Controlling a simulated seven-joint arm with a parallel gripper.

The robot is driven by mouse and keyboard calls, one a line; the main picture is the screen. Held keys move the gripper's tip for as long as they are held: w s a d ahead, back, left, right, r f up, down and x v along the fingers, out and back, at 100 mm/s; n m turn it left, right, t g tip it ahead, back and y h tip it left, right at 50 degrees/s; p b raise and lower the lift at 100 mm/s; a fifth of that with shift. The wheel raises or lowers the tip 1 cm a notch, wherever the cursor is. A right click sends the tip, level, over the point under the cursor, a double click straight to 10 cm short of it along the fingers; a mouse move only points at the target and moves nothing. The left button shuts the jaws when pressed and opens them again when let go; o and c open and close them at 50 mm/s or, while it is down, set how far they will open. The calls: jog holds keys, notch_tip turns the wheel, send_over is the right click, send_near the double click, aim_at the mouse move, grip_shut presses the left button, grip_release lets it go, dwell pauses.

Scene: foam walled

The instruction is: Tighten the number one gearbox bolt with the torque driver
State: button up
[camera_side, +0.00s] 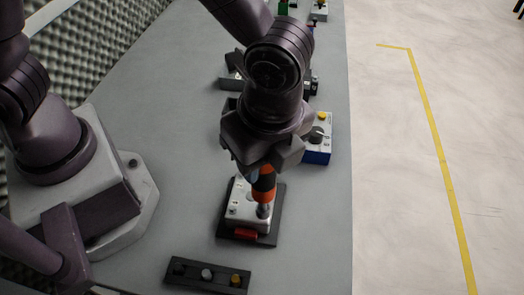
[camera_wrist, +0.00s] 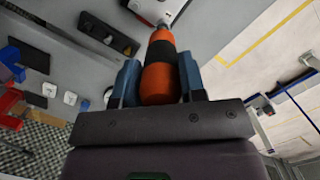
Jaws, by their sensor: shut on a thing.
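The torque driver (camera_side: 264,188) has an orange and black handle and a metal tip. My gripper (camera_side: 262,172) is shut on its handle, holding it nearly upright. In the wrist view, the blue fingers of my gripper (camera_wrist: 160,80) press on both sides of the driver (camera_wrist: 159,66). The gearbox (camera_side: 240,203) is a light metal block with several holes or bolts on top. The driver's tip is at the block's front right corner; I cannot tell whether it is seated on a bolt. The bolt under it is hidden, and no number is readable.
The gearbox sits on a dark base plate (camera_side: 226,237) with a red part (camera_side: 245,233) at its front. A dark strip (camera_side: 190,282) with several round pieces lies in front. A blue and white box (camera_side: 318,154) stands behind right. The bench's right edge is close.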

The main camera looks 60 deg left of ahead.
jog(key=shift+f, duration=0.5)
dwell(2.0)
jog(key=shift+r, duration=2.5)
